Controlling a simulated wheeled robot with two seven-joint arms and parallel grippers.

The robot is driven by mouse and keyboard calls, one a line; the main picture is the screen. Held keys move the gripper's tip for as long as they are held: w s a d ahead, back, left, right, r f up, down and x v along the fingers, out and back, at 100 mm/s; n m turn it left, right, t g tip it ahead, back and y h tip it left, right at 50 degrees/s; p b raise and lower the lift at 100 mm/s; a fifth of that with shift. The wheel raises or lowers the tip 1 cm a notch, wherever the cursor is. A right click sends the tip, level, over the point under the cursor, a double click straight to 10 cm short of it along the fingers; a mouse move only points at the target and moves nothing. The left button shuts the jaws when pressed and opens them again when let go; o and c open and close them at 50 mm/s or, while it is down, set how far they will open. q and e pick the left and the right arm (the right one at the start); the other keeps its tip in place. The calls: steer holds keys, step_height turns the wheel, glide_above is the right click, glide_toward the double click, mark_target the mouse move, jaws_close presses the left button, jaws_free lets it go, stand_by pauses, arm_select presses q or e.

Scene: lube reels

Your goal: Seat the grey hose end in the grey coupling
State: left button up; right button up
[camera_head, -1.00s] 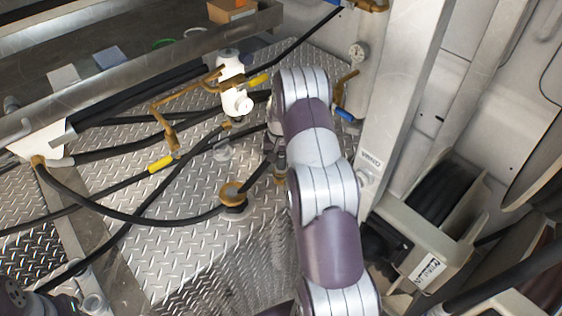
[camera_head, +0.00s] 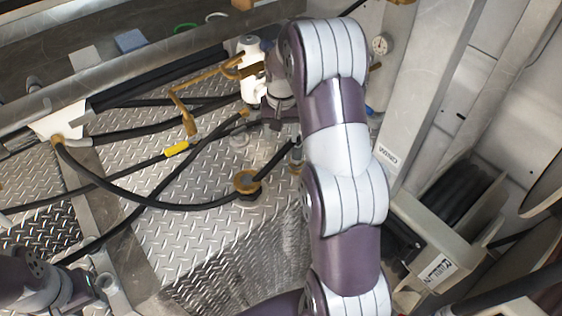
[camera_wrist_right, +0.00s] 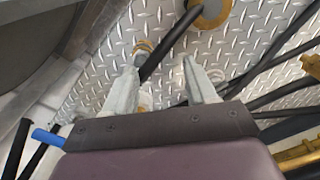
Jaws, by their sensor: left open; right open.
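A black hose (camera_head: 275,163) runs from a brass ring (camera_head: 248,182) on the checker-plate floor up to a small grey fitting (camera_head: 297,151) beside my right arm. I cannot tell whether this fitting is the grey hose end or the grey coupling; my arm partly hides it. Another grey sleeve (camera_head: 79,143) sits on a hose at the left white bracket. My right gripper (camera_head: 275,122) is open below the white manifold. In the right wrist view its spread fingers (camera_wrist_right: 165,87) have the black hose (camera_wrist_right: 172,38) between them in the picture, apparently beyond the tips. My left gripper (camera_head: 100,285) is open at lower left.
A white manifold (camera_head: 249,62) with brass pipes stands close behind my right gripper. Several black hoses cross the floor, one with a yellow sleeve (camera_head: 177,149). A hose reel (camera_head: 455,200) and a metal post (camera_head: 425,90) stand at right. Bare floor (camera_head: 200,235) lies in front.

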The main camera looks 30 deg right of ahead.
arm_select(q)
steer(key=shift+s+a, duration=0.2)
steer(key=shift+a, duration=0.05)
arm_select(e)
steer(key=s+a+n+t, duration=0.1)
steer(key=s+a+n, duration=0.5)
steer(key=s+a, duration=1)
steer(key=shift+s+a+r, duration=0.15)
steer(key=shift+s+r, duration=0.2)
steer(key=shift+s, duration=0.45)
arm_select(q)
steer(key=shift+w+f, duration=0.1)
steer(key=shift+w, duration=0.05)
arm_select(e)
steer(key=shift+w, duration=0.1)
